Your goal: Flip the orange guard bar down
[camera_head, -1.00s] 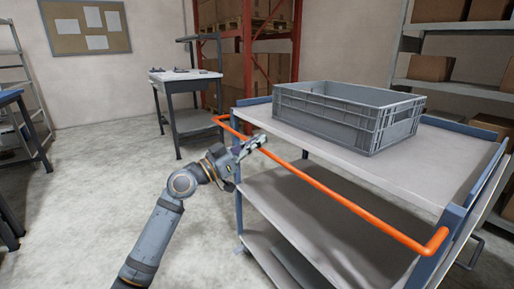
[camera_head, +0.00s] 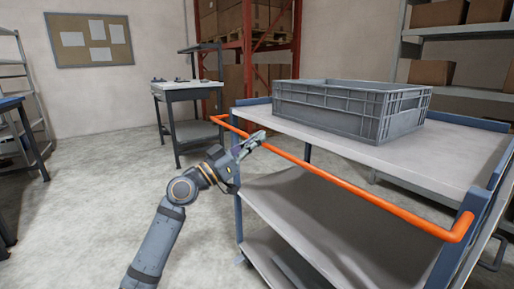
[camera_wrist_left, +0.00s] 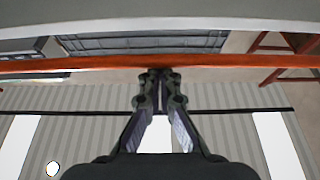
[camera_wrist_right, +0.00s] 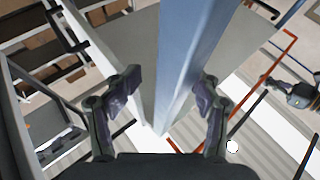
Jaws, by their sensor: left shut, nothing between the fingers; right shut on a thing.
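The orange guard bar (camera_head: 350,188) runs along the near side of a grey cart (camera_head: 385,157), sticking out from it a little below the top deck's level. It crosses the left wrist view (camera_wrist_left: 230,61) and shows at the right of the right wrist view (camera_wrist_right: 260,88). My left gripper (camera_head: 262,136) is shut and empty, its tips at the bar near the far end. Whether they touch the bar I cannot tell. My right gripper (camera_wrist_right: 168,92) is shut on a blue-grey post (camera_wrist_right: 183,60) that runs between its fingers. It is outside the head view.
A grey crate (camera_head: 345,110) sits on the cart's top deck. A worktable (camera_head: 187,90) stands behind at the left, with red racking (camera_head: 246,50) beyond. Shelves with boxes (camera_head: 432,72) stand at the back right. The floor (camera_head: 95,190) left of the cart is clear.

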